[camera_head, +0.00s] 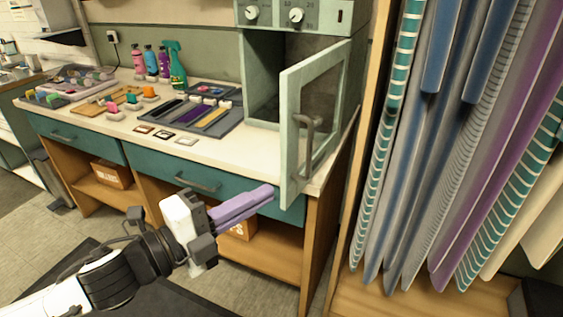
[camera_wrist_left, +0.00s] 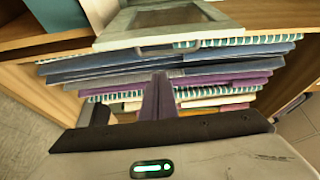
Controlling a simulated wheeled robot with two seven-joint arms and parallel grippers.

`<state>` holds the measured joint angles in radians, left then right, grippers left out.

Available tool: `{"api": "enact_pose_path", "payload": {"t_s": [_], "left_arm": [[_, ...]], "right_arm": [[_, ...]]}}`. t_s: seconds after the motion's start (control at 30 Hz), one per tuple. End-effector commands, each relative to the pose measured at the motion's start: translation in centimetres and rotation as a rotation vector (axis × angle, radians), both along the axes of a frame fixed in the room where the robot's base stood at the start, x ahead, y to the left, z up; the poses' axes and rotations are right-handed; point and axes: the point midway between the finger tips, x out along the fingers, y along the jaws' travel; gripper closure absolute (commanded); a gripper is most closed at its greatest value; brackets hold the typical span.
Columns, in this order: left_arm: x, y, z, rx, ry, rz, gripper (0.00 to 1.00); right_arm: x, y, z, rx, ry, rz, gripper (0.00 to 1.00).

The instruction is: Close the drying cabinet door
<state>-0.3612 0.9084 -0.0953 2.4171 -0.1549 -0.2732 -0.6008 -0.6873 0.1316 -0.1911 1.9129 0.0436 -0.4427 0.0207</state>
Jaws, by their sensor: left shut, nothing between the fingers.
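The drying cabinet (camera_head: 259,75) stands at the right end of the counter, pale green with two dials on top. Its door (camera_head: 291,133) is open, swung out over the counter's front edge, with a glass pane and a grey handle (camera_head: 308,135) on its right face. The door also shows at the top of the left wrist view (camera_wrist_left: 165,22). My left gripper (camera_head: 268,192) is shut and empty, its purple fingers just left of and below the door's lower edge in the head view. I cannot tell whether they touch it. My right gripper is not in view.
A wooden rack with hanging striped and blue cloths (camera_head: 455,150) stands close to the right of the door. The counter (camera_head: 250,150) holds a tool tray (camera_head: 226,128), spray bottles (camera_head: 175,65) and small items. Teal drawers (camera_head: 205,182) are below; grey floor is in front.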

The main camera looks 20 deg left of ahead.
Motion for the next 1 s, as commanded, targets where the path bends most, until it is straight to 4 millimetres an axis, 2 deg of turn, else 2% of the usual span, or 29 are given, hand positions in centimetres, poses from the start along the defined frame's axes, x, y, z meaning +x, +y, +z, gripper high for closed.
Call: {"api": "enact_pose_path", "payload": {"t_s": [0.1, 0.37, 0.83, 0.9, 1.0], "left_arm": [[0.1, -0.5, 1.1, 0.036, -0.036, -0.020, 1.00], [2.3, -1.7, 1.3, 0.033, -0.037, -0.019, 1.00], [9.1, -5.2, 1.2, 0.033, -0.032, -0.017, 1.00], [9.0, -3.5, 0.8, 0.040, -0.028, -0.014, 1.00], [9.1, -2.2, 0.8, 0.037, -0.027, -0.015, 1.00]], "right_arm": [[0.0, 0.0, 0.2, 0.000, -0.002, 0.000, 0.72], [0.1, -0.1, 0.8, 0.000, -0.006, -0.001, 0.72], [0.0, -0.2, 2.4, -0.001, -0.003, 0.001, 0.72], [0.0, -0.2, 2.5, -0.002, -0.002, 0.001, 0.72], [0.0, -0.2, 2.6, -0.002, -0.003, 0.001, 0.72]]}}
